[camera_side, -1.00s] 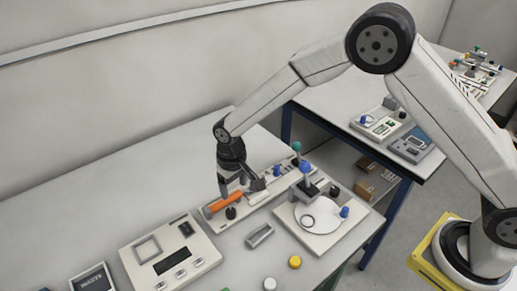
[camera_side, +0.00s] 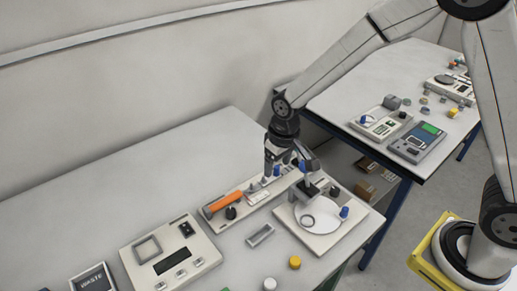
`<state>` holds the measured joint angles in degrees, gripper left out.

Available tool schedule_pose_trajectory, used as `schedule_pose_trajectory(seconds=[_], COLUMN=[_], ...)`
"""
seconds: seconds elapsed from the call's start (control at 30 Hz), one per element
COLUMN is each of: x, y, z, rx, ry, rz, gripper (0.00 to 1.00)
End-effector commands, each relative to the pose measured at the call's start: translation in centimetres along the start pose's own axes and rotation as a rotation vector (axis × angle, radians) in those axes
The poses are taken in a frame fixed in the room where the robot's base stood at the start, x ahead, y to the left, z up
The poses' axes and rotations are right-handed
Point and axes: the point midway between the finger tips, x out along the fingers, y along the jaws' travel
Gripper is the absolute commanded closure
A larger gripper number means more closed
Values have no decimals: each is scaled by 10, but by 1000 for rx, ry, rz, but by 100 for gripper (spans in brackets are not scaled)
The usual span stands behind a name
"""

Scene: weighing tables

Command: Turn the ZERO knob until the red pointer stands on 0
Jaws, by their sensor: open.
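My gripper (camera_side: 287,170) is open above the far right end of a long pale panel (camera_side: 243,197). It is close to a blue knob (camera_side: 277,171) on that panel; I cannot tell whether it touches it. The panel also carries an orange handle (camera_side: 224,202) and a black knob (camera_side: 231,213). In front of the gripper stands a pale device (camera_side: 322,243) with a round white plate (camera_side: 318,218), a blue knob (camera_side: 345,212) and a black knob (camera_side: 335,191). No ZERO label, red pointer or scale can be made out.
A pale box (camera_side: 170,258) with a dark display stands at front left, beside a WASTE sign (camera_side: 93,279). A grey block (camera_side: 260,235), a yellow cap (camera_side: 295,262) and a white cap (camera_side: 270,284) lie in front. The table's back left is clear.

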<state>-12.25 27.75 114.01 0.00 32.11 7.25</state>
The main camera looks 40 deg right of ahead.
Motion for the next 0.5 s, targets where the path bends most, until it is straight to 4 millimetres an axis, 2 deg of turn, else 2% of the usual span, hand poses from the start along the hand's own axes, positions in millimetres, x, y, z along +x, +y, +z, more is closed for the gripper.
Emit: schedule_pose_trajectory(seconds=[0.5], x=[-27], y=[37], z=[47], rx=[34], ry=[49], rz=[6], gripper=[22])
